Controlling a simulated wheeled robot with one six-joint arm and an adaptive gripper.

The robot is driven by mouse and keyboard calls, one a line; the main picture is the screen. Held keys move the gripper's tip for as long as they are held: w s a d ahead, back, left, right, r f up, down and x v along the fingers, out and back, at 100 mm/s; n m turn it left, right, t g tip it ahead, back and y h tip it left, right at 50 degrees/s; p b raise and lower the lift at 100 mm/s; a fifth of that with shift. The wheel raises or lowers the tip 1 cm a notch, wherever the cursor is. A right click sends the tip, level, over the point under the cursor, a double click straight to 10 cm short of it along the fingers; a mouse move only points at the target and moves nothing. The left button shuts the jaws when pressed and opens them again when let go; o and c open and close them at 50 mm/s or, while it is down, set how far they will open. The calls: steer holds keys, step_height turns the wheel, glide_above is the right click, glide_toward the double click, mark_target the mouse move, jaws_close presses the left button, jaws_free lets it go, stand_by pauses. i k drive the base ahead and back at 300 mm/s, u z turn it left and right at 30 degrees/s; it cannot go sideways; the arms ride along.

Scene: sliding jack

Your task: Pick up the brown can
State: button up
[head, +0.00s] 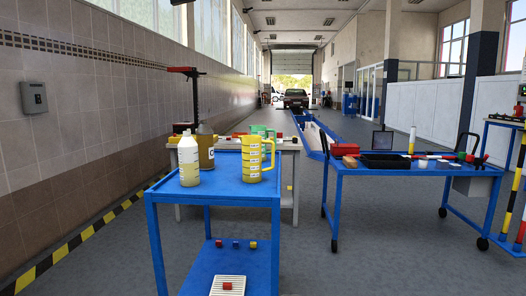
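A brown can (206,152) with a dark top and a pale label stands upright toward the far left of a blue cart's top (225,188). A pale bottle (188,165) stands in front of it and hides part of its left side. A yellow jug (252,160) with a handle stands to its right, with a gap between. My gripper is not in view.
A grey table (289,146) with a green container and other items is behind the cart. Small blocks and a white rack (228,286) are on the lower shelf. Another blue cart (370,172) holds a black tray (385,161). Floor is clear between the carts.

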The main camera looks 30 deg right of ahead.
mark_target(205, 134)
steer(key=z, duration=0.25)
steer(key=k, duration=0.3)
steer(key=u, duration=0.5)
steer(key=i, duration=1.45)
steer(key=z, duration=0.75)
